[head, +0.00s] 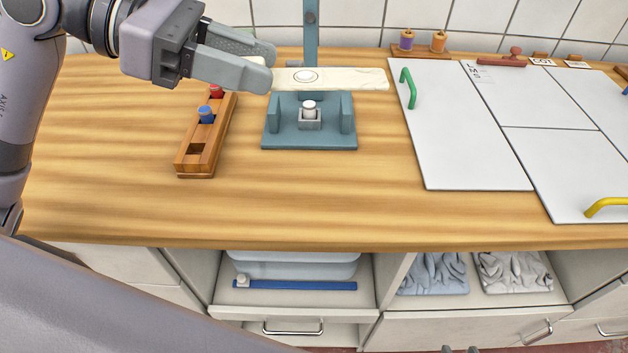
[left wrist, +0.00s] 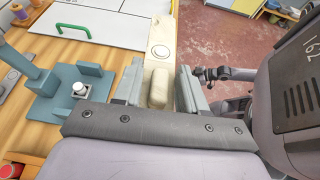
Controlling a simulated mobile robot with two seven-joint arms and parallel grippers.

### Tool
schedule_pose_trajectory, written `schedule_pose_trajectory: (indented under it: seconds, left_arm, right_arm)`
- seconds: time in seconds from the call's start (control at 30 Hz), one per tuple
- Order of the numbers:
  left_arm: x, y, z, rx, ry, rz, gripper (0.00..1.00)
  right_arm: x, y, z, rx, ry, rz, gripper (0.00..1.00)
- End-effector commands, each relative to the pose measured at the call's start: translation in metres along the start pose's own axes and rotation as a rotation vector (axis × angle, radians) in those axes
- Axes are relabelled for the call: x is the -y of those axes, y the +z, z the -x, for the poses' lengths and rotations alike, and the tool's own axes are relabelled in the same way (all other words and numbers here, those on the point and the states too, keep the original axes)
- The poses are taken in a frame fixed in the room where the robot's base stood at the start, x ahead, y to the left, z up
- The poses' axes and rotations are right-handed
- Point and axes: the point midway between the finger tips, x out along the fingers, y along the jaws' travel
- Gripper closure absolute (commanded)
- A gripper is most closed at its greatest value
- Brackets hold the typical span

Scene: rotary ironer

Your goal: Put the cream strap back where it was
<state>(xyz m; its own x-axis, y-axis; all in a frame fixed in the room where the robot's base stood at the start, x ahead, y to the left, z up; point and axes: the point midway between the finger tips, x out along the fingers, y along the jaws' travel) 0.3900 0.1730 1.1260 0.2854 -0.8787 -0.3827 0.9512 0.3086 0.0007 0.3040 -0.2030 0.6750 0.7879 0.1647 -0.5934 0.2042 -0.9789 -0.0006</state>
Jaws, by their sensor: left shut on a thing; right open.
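The cream strap (head: 350,78) is long and flat, with a round ring-like spot near its held end. My left gripper (head: 270,72) is shut on its left end and holds it roughly level above the table. In the left wrist view the strap (left wrist: 160,28) runs away from between the fingers. In the head view it overlaps the teal stand (head: 283,142), which has a tall post, two side walls and a white knob (head: 309,105) on a small grey block. My right gripper (head: 460,350) shows only as two separated dark tips at the bottom edge.
A wooden holder (head: 190,165) with a red and a blue peg stands left of the stand. White panels with a green handle (head: 407,88) and a yellow handle (head: 606,204) lie at right. Spools (head: 438,41) stand behind. The front middle of the table is clear.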

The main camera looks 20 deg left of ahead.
Motion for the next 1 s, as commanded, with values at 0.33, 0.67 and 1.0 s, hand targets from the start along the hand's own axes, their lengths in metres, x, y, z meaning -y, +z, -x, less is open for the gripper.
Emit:
schedule_pose_trajectory:
  seconds: [0.33, 0.67, 1.0]
  left_arm:
    - [0.008, -0.016, 0.0, 0.0, -0.037, -0.008, 0.92]
    - [0.008, -0.072, -0.023, 0.001, -0.036, -0.006, 0.92]
    - [0.008, -0.131, -0.047, 0.002, -0.034, -0.006, 0.92]
  right_arm:
    - [0.0, 0.006, -0.004, 0.002, -0.001, -0.001, 0.57]
    - [0.001, 0.011, -0.007, 0.005, -0.003, -0.005, 0.57]
    - [0.003, 0.008, -0.007, 0.0, -0.006, -0.008, 0.57]
